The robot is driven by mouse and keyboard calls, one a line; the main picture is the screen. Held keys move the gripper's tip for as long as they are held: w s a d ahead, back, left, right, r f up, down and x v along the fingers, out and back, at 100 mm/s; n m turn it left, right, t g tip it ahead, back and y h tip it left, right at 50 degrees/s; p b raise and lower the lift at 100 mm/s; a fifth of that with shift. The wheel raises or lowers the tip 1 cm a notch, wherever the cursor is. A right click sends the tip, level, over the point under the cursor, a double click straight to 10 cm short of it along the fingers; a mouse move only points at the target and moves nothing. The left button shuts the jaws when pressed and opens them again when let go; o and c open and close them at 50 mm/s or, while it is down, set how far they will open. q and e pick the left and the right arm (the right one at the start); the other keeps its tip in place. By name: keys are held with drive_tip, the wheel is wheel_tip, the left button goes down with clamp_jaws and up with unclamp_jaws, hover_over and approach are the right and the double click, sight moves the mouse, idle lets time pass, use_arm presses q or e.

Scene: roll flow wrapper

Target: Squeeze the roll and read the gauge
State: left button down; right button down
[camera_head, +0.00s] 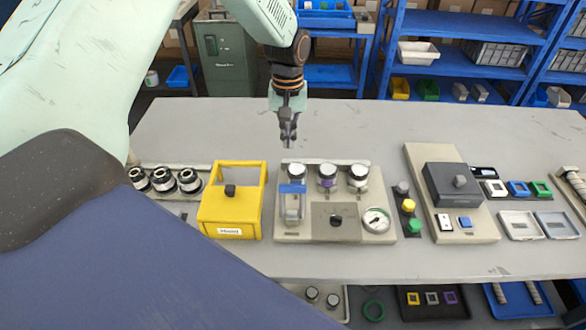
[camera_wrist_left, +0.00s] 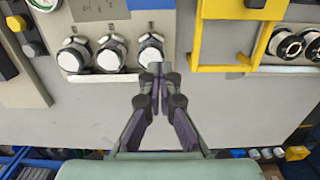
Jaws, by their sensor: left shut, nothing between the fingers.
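My left gripper (camera_head: 288,135) is shut and empty. It points down above the table, behind a beige panel (camera_head: 300,232). In the left wrist view its closed fingertips (camera_wrist_left: 157,72) appear just beside one of three silver-capped cylinders. The left cylinder (camera_head: 297,176), middle cylinder (camera_head: 327,178) and right cylinder (camera_head: 358,178) stand in a row on the panel. I cannot tell which is the roll. A round white gauge (camera_head: 376,220) is at the panel's front right; its reading is too small to make out. My right gripper is not in view.
A yellow frame box (camera_head: 231,208) stands left of the panel, with several black-and-silver spools (camera_head: 163,179) beyond it. Right are button lights (camera_head: 409,206) and a dark box (camera_head: 457,186) on a beige board. The table (camera_head: 210,130) behind is mostly clear.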

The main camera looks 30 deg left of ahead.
use_arm(q)
drive_tip(key=shift+w+d, duration=0.1)
drive_tip(key=shift+w, duration=0.05)
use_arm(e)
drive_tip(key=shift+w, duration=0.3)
